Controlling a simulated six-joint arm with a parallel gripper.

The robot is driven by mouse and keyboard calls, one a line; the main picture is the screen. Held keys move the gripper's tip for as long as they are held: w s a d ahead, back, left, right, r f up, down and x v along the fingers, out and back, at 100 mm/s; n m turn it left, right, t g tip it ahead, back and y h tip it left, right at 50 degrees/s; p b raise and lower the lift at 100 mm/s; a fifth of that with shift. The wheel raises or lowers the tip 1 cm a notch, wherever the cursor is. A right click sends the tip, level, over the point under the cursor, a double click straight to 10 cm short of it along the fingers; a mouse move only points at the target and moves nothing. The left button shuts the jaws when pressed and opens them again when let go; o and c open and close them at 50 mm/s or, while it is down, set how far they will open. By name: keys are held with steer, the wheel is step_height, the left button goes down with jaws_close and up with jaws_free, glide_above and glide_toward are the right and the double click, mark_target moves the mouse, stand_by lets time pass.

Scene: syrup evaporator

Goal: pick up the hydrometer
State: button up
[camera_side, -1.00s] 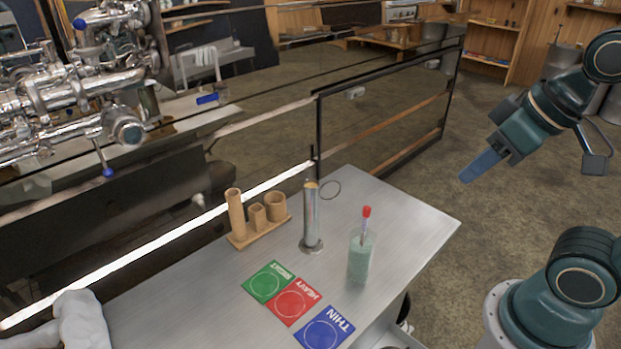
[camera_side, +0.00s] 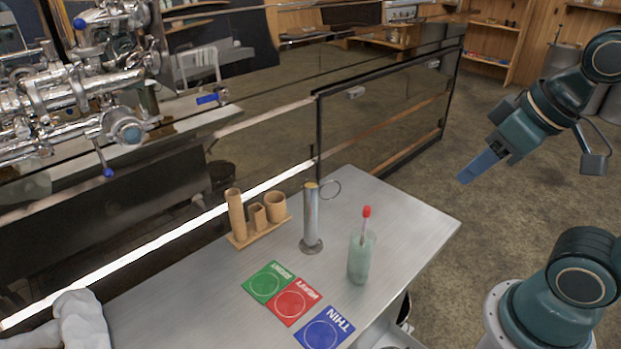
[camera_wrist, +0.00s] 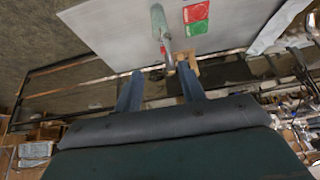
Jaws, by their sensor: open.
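The hydrometer (camera_side: 366,213) has a red tip and a thin stem. It stands, slightly tilted, in a clear glass of pale green liquid (camera_side: 358,262) on the metal table, and its lower part is hard to make out. My gripper (camera_side: 472,172) is up to the right of the glass and well above the table, apart from everything. In the wrist view my gripper (camera_wrist: 160,82) shows two blue fingers spread apart with nothing held between them.
A tall metal cylinder (camera_side: 311,222) stands left of the glass. A wooden rack (camera_side: 257,218) with several cups is farther left. Green (camera_side: 268,282), red (camera_side: 294,302) and blue (camera_side: 325,329) cards lie in front. The table's right part (camera_side: 425,224) is clear.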

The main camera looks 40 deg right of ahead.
steer(key=m+t+y, duration=0.3)
steer(key=m+y, duration=0.9)
steer(key=m, duration=1.3)
glide_toward(367, 208)
steer(key=w+a+f, duration=0.1)
steer(key=w+a, duration=0.1)
steer(key=shift+s+d+f, duration=0.15)
steer(key=shift+f, duration=0.1)
steer(key=shift+x, duration=0.85)
steer(key=shift+x, duration=2.95)
